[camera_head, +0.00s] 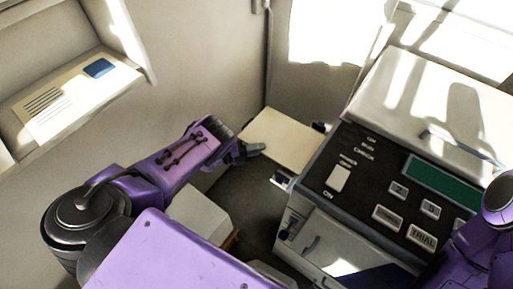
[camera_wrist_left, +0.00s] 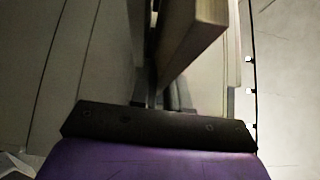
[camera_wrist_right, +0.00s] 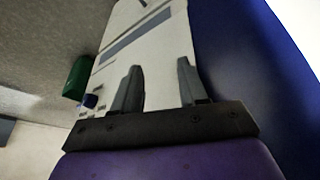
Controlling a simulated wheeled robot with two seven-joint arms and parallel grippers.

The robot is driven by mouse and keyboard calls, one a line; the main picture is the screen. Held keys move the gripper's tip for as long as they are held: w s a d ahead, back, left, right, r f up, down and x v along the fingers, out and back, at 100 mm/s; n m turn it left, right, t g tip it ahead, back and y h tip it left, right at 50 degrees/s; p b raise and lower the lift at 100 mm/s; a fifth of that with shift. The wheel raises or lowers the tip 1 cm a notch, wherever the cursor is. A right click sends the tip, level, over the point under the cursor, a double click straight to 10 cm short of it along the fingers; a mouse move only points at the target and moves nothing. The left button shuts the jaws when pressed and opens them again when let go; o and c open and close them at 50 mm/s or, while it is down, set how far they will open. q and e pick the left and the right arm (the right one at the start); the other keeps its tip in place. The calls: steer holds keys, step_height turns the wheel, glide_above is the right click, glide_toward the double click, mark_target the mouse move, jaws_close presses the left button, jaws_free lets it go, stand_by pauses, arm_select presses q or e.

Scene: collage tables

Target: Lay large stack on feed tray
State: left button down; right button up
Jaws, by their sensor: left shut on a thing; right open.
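A thick cream stack of paper (camera_head: 279,137) is held out flat from my left gripper (camera_head: 243,149), at the left side of the machine. In the left wrist view the stack (camera_wrist_left: 198,34) is seen nearly edge-on, with the jaws (camera_wrist_left: 164,95) shut on it. A small pale ledge (camera_head: 282,181) with a blue part sticks out of the machine below the stack; I cannot tell whether it is the feed tray, or whether the stack touches anything. My right gripper (camera_wrist_right: 158,85) is open, with a pale panelled surface behind its fingers.
The machine (camera_head: 345,225) with its dark control panel (camera_head: 385,175) fills the right. A wall niche (camera_head: 130,75) at upper left holds a printed sheet (camera_head: 72,97) with a blue patch. A white block (camera_head: 199,211) lies below my left arm. A green object (camera_wrist_right: 76,77) shows in the right wrist view.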

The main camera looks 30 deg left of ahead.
arm_select(q)
steer(key=shift+f+b, duration=0.3)
steer(key=shift+f, duration=0.35)
steer(key=c, duration=1)
jaws_free()
steer(key=shift+c, duration=0.2)
steer(key=p+v, duration=0.1)
steer(key=v, duration=0.9)
steer(key=shift+s+a+p, duration=0.2)
steer(key=shift+p, duration=0.15)
